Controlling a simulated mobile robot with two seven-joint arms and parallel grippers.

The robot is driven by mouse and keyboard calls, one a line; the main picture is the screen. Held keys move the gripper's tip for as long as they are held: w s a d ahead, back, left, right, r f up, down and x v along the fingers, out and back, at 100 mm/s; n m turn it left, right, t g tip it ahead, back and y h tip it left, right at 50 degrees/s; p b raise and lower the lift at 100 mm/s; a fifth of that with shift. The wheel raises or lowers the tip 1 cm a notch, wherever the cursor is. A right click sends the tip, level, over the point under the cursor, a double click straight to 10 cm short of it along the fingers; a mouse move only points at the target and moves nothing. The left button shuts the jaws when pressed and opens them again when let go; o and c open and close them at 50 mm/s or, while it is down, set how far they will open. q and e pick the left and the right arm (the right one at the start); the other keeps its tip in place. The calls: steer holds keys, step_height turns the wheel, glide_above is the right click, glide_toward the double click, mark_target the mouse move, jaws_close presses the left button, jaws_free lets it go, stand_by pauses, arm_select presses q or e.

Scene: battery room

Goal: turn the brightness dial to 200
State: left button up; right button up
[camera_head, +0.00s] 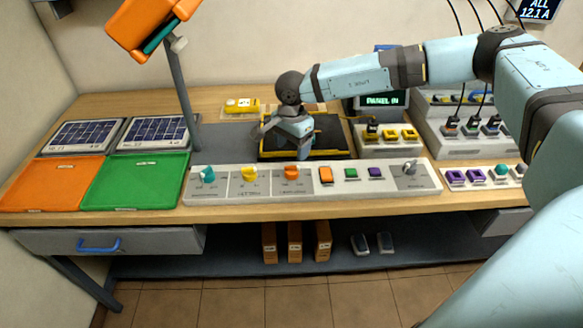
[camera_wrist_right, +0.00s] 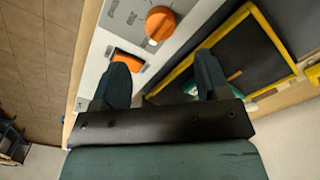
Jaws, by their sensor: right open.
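A long light-grey control panel (camera_head: 320,197) lies along the front of the bench. It carries a teal dial (camera_head: 207,175), a yellow dial (camera_head: 249,173), an orange dial (camera_head: 291,172) and a grey dial (camera_head: 410,168). My right gripper (camera_head: 303,150) is above the panel's back edge, near the orange dial. In the right wrist view my gripper (camera_wrist_right: 163,80) is open and empty. The orange dial (camera_wrist_right: 160,23) lies beyond the fingertips, apart from them. My left gripper is not in view.
Orange (camera_head: 326,174), green (camera_head: 351,173) and purple (camera_head: 375,172) buttons sit right of the orange dial. A yellow-edged black tray (camera_head: 340,153) lies behind the panel. Orange (camera_head: 50,184) and green (camera_head: 135,182) trays and a lamp post (camera_head: 182,95) stand left.

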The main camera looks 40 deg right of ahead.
mark_target(292, 168)
step_height(292, 168, down, 8)
steer(key=shift+f, duration=0.2)
steer(key=c, duration=0.9)
